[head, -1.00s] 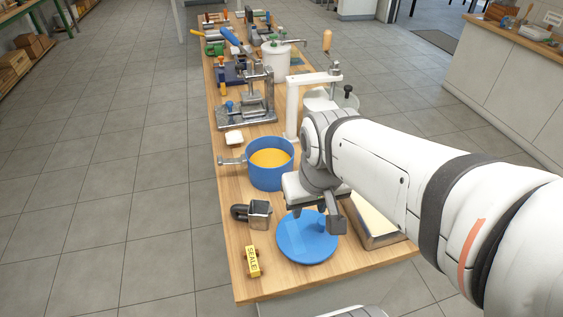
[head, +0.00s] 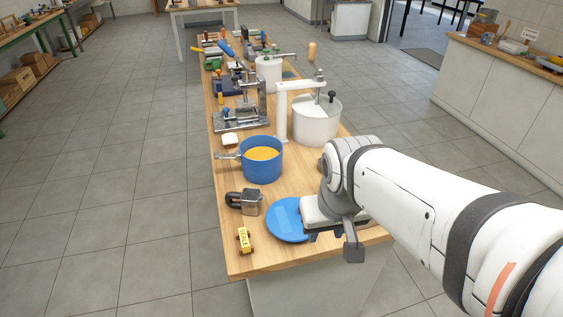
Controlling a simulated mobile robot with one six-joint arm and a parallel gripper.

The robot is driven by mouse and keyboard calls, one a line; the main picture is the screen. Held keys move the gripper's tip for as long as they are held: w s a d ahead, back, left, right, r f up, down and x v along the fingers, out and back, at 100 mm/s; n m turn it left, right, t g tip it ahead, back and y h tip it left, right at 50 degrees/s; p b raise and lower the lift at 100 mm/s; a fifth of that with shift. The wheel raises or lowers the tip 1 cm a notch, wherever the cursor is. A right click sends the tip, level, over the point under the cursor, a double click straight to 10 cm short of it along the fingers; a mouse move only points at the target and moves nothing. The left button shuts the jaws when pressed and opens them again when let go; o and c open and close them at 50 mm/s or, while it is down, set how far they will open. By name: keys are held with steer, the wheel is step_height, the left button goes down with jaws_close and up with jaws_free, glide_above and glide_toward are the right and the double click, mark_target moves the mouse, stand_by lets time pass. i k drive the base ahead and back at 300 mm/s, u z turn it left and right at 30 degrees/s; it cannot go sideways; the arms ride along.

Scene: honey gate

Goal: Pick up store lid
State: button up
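The store lid appears to be the blue round disc (head: 284,222) lying flat on the near end of the wooden bench. My gripper (head: 332,243) hangs over and just right of the disc, hiding its right part and any knob there. Its two dark fingers look spread apart, with nothing seen between them. I cannot tell how high the fingers are above the bench. The blue pot (head: 261,170) with yellow honey-coloured contents stands open behind the disc.
A white drum (head: 317,122) and a metal press (head: 240,112) stand farther back. The bench's near edge is close to my gripper.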

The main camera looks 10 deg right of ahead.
mark_target(283, 218)
steer(key=z, duration=1.1)
steer(key=k, duration=0.85)
steer(key=u, duration=0.65)
steer(key=i, duration=1)
steer(key=u, duration=0.05)
